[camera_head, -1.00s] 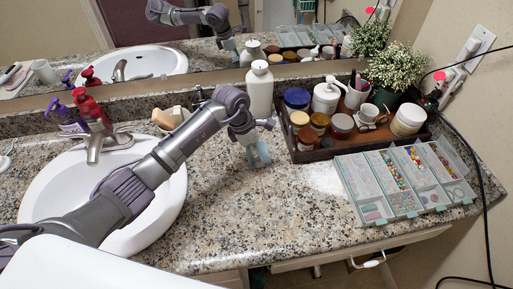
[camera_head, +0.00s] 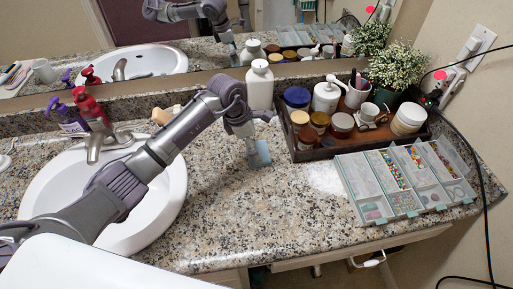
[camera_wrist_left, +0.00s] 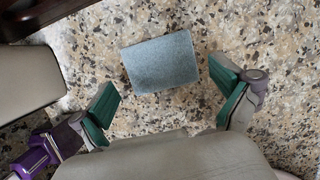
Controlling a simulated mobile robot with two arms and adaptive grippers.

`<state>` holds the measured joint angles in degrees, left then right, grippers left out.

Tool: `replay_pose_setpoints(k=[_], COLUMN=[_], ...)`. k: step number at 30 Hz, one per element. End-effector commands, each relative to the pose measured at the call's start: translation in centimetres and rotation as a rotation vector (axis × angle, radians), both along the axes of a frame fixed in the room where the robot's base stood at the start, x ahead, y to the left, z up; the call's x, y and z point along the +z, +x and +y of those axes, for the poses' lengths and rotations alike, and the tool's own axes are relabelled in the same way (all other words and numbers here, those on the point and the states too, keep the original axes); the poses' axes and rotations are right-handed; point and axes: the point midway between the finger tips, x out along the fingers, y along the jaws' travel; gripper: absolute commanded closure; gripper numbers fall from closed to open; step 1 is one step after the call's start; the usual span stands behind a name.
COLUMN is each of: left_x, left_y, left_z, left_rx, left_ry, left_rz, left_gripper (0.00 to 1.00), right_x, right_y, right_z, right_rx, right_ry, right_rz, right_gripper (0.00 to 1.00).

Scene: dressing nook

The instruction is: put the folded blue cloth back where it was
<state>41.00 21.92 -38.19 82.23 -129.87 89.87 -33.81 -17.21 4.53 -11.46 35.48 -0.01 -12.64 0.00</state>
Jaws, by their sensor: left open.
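The folded blue cloth (camera_head: 259,154) is a small grey-blue rectangle on the granite counter, left of the dark tray. In the left wrist view the cloth (camera_wrist_left: 160,62) lies flat, with bare counter around it. My left gripper (camera_head: 250,138) is just above the cloth and hides part of it in the head view. In the left wrist view its two green-padded fingers (camera_wrist_left: 165,90) are wide apart, one toward each side of the cloth, with nothing between them gripped. My right gripper is not in view.
A dark tray (camera_head: 313,155) of jars and bottles stands right of the cloth, with a white bottle (camera_head: 260,88) behind. A clear bead organizer (camera_head: 375,212) and a white patch (camera_head: 325,178) are farther right. The sink (camera_head: 150,215) is left. The front counter (camera_head: 260,220) is clear.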

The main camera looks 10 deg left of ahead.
Motion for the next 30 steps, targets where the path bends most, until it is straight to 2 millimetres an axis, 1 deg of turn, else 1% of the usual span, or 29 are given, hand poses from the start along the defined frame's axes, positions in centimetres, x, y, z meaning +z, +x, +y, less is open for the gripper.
replay_pose_setpoints(k=[1, 6, 9, 12, 15, 18, 30], left_x=[1.2, 4.7, 6.4, 7.7, 8.4, 8.7, 8.8], left_y=[0.0, -0.4, -0.7, -0.8, -1.0, -1.0, -1.0], left_z=[0.5, 1.5, 1.9, 2.2, 2.5, 2.5, 2.5], left_rx=[0.000, 0.001, -0.001, 0.001, 0.000, 0.000, 0.000], left_ry=[0.002, 0.002, 0.003, 0.001, 0.002, 0.001, 0.001], left_rz=[-0.006, -0.005, -0.004, -0.003, -0.002, 0.000, 0.000], left_gripper=[0.00, 0.00, 0.00, 0.00, 0.00, 0.00, 0.00], right_x=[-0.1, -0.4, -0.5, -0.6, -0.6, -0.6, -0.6], right_y=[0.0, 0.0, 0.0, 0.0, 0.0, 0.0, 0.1], right_z=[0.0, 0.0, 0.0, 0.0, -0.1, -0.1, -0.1], right_rx=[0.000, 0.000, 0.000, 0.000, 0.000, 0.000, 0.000], right_ry=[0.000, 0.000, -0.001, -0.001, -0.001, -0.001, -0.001], right_rz=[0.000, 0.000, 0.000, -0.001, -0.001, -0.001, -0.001], right_gripper=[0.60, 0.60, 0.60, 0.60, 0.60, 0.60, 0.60])
